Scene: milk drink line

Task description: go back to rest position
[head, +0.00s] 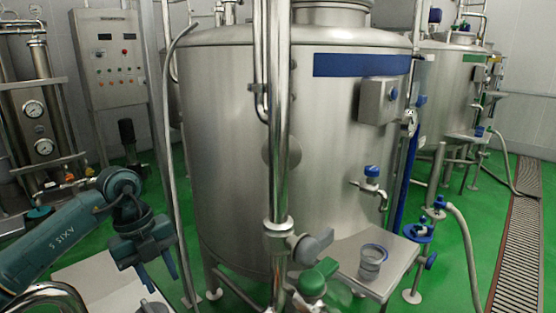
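My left arm comes in from the left, teal and dark. My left gripper (158,273) hangs pointing down in front of the big steel tank (235,150), at its lower left. Its two fingers are spread apart with nothing between them. My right gripper does not show in the head view. A see-through cup (371,264) with a blue rim stands upright on a steel shelf (338,252) at the tank's lower right, below a tap with a blue knob (372,172). No gripper is near the cup.
A control cabinet (110,60) and a gauge unit (38,125) are at left.

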